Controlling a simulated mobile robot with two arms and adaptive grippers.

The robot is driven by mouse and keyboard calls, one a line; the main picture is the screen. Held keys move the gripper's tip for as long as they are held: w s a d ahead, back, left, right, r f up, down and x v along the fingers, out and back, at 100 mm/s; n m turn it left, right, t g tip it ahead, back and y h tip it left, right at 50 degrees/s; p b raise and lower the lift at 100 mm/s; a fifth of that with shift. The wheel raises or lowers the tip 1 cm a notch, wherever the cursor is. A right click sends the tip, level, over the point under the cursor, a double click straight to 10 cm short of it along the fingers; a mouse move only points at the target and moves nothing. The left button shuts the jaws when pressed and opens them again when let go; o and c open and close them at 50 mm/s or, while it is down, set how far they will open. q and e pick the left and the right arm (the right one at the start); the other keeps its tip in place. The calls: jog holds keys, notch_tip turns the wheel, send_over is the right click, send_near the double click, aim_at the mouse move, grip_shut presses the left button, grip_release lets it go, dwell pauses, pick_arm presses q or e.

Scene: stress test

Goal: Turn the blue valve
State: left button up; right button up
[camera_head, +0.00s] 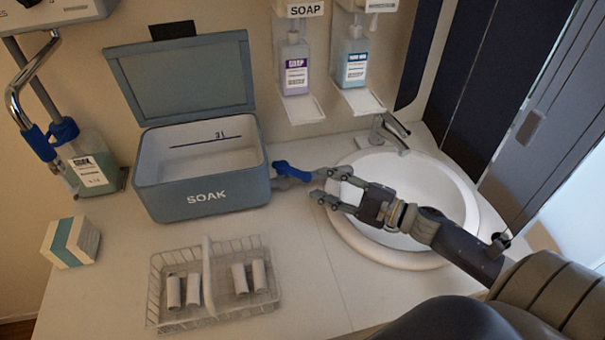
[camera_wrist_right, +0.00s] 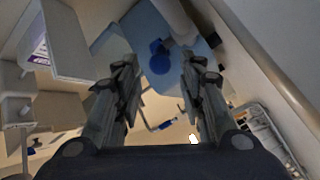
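The blue valve (camera_head: 293,170) has a blue lever handle on a grey pipe at the right side of the SOAK box (camera_head: 205,197). In the right wrist view the blue valve (camera_wrist_right: 159,64) shows between and just beyond the fingertips. My right gripper (camera_head: 326,185) is open and empty, over the left rim of the sink, with its fingers pointing left at the valve. A small gap shows between fingertips and handle in the head view. The open fingers also show in the right wrist view (camera_wrist_right: 162,72). My left gripper is not in view.
The SOAK box's lid (camera_head: 185,78) stands open. A wire basket (camera_head: 155,290) with several white cylinders is in front. The sink (camera_head: 455,195) with its tap (camera_head: 388,132) lies under my right arm. Soap bottles (camera_head: 295,65) hang behind. The counter between basket and sink is clear.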

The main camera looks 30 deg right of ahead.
aim_at(302, 176)
jog(key=p+x, duration=0.1)
jog(key=x, duration=0.5)
jog(key=shift+w+a, duration=0.2)
jog(key=shift+w, duration=0.1)
grip_shut()
